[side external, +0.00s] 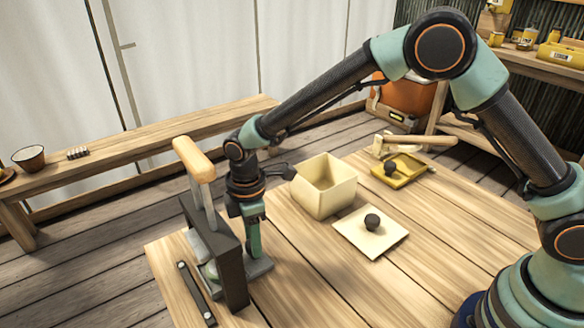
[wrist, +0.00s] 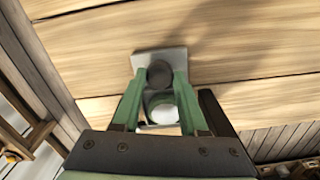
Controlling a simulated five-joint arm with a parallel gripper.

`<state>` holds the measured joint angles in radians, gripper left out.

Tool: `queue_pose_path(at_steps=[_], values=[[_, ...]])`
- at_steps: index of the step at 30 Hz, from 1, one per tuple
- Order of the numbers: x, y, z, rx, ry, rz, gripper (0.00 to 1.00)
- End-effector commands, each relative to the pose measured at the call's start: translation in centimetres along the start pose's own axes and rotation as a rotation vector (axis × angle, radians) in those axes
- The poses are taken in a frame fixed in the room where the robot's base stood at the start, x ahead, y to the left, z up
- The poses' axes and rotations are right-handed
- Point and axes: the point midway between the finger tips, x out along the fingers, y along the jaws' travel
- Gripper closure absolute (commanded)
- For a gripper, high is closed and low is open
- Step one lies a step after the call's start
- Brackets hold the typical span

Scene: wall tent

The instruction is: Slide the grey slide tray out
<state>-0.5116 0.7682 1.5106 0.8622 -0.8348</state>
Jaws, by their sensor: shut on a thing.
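The grey slide tray (side external: 262,268) sticks out to the right at the foot of a dark upright housing (side external: 232,262) near the table's left front corner. My gripper (side external: 254,254) points down over it. In the wrist view, the pale grey plate of the tray (wrist: 174,57) lies beyond my fingertips, and my gripper (wrist: 160,77) has its green fingers closed on the sides of a dark round knob (wrist: 160,73) on it. A pale round piece shows between the fingers nearer the palm. The knob is hidden behind the fingers in the side view.
A wooden-topped lever (side external: 194,158) rises from the housing. A dark bar (side external: 196,293) lies left of it. An open cream box (side external: 323,190), a cream lid with a black knob (side external: 370,233), a yellow tray (side external: 405,173) and a mallet (side external: 420,141) stand rightward. Bare tabletop lies between.

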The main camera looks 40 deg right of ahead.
Motion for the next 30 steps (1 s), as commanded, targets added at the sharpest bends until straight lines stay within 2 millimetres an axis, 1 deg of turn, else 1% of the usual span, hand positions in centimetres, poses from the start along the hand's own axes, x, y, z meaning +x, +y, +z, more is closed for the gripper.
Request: queue_pose_path(at_steps=[2, 9, 12, 16, 21, 22, 23, 24, 30], values=[[-0.2, 0.3, 1.4, 0.004, -0.003, -0.003, 1.0], [-0.2, 1.8, 7.5, 0.006, -0.001, -0.002, 1.0], [-0.2, 2.2, 9.3, 0.003, -0.001, -0.001, 1.0], [-0.2, 2.4, 10.4, 0.0, -0.001, -0.001, 1.0], [-0.2, 2.4, 10.3, -0.002, -0.001, -0.001, 1.0], [-0.2, 2.4, 10.3, -0.002, 0.0, -0.001, 0.46], [-0.2, 2.4, 10.3, -0.002, 0.0, 0.0, 0.35], [-0.1, 2.4, 10.3, -0.002, 0.0, 0.0, 0.27], [-0.1, 2.4, 10.3, -0.001, 0.0, 0.0, 0.27]])
